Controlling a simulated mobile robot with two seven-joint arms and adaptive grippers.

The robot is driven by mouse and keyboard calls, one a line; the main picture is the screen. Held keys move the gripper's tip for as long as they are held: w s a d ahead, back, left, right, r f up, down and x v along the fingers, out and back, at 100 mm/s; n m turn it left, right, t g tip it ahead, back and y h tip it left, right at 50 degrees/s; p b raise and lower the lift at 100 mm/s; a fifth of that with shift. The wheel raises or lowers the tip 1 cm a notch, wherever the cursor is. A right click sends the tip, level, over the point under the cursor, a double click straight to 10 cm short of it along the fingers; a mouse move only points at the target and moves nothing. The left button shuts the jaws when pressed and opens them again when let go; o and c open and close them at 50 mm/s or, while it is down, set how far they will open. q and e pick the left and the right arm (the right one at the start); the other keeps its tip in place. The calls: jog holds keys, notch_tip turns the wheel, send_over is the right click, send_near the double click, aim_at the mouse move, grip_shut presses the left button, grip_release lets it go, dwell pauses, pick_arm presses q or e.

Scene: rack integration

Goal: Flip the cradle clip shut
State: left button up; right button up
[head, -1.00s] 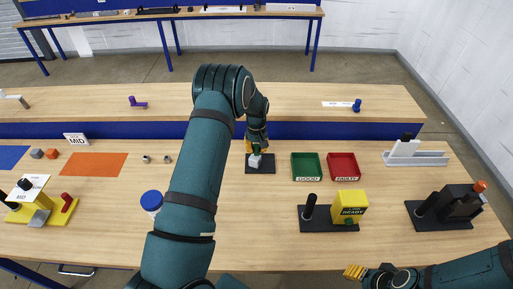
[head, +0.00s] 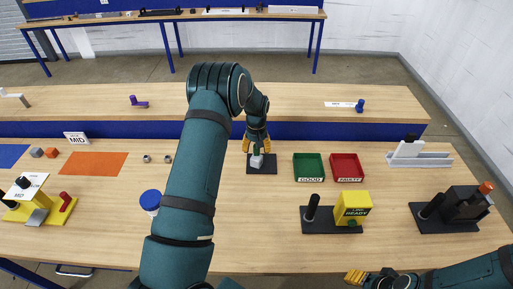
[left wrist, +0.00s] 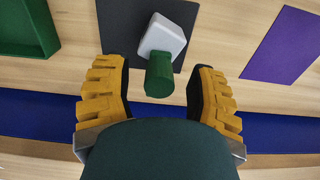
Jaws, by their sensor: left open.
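A small pale grey block (head: 257,161), likely the cradle, stands on a dark square plate (head: 268,170) in the middle of the bench. In the left wrist view, the block (left wrist: 165,36) sits on the dark plate (left wrist: 118,28) with a green cylinder (left wrist: 159,76) at its near side. I cannot tell which part is the clip. My left gripper (head: 256,147) is open just behind the block. In the left wrist view its yellow fingers stand on both sides of the green cylinder, with gaps. My right gripper (head: 356,277) is at the bottom right, away from the plate.
A green tray (head: 308,180) and a red tray (head: 347,179) stand right of the plate. A yellow box (head: 351,206) on a black base is nearer. A blue-lidded jar (head: 150,199) stands beside my left arm. Bare bench lies in front of the plate.

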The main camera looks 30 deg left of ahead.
pick_arm(q)
notch_tip(320, 180, up, 12)
dwell(0.6)
dwell(0.4)
